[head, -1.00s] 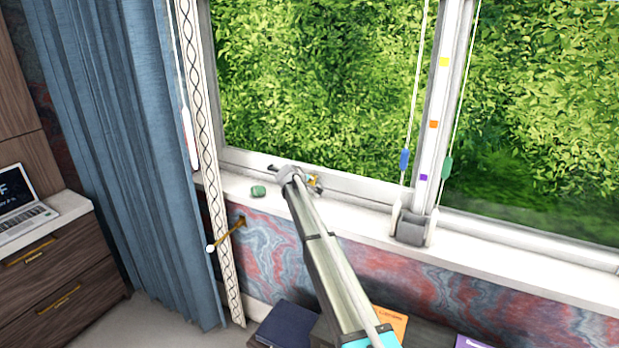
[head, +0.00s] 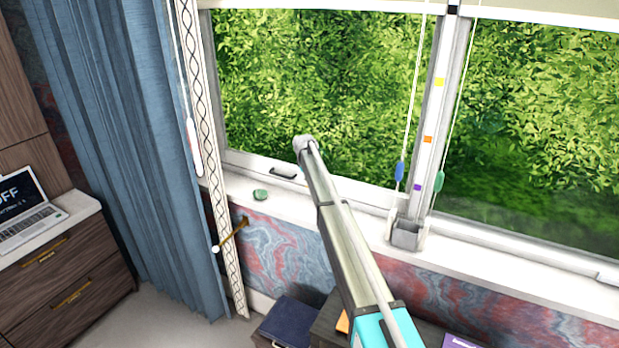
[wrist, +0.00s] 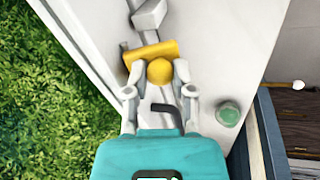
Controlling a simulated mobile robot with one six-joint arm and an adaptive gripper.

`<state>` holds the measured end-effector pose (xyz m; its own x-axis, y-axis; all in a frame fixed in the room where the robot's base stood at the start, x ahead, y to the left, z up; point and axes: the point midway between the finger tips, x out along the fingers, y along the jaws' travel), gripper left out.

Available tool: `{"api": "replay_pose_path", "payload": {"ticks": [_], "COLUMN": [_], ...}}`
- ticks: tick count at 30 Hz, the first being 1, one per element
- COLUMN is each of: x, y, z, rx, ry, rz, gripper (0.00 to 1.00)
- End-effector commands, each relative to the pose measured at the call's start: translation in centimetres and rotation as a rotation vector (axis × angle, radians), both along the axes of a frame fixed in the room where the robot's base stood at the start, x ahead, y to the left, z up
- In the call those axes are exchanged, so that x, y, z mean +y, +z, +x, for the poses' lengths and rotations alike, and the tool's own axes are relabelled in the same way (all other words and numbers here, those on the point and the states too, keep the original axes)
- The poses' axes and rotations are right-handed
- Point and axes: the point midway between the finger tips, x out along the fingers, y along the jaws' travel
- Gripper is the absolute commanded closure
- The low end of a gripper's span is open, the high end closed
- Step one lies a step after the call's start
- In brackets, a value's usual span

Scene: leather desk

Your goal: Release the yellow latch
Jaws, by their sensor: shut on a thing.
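The yellow latch (wrist: 140,53), a bar with a round knob (wrist: 159,71), is mounted by a grey metal fitting (wrist: 148,16) on the white window frame. My gripper (wrist: 158,70) has its two pale fingers on either side of the knob, shut on it, in the wrist view. In the head view, my arm reaches up to the lower window frame and its wrist end (head: 305,143) hides the latch and the fingers.
A dark handle (head: 283,172) is on the lower frame; it also shows in the wrist view (wrist: 168,115). A green object (head: 261,195) lies on the sill (head: 350,228). Cords with blue (head: 399,171) and green (head: 438,181) pulls hang right. A blue curtain (head: 120,150) hangs left.

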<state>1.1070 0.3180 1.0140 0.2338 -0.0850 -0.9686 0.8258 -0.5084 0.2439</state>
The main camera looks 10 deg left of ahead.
Motion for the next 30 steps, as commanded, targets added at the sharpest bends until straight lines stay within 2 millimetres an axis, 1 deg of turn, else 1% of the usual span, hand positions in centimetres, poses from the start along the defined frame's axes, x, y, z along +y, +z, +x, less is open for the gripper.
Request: {"api": "replay_pose_path", "payload": {"ticks": [1,6,12,18,28,29,30], "x": [0.03,-0.09,-0.19,-0.27,-0.31,-0.31,-0.31], "y": [0.51,0.69,0.83,0.89,0.87,0.88,0.88], "z": [0.61,0.83,0.90,0.83,0.68,0.66,0.66], "rx": [0.036,0.144,0.221,0.251,0.251,0.251,0.251], "ry": [-0.001,-0.001,0.001,0.001,0.001,0.001,0.001], "rz": [0.015,0.054,0.083,0.092,0.093,0.093,0.093], "gripper": [1.00,1.00,1.00,1.00,1.00,0.64,0.56]}}
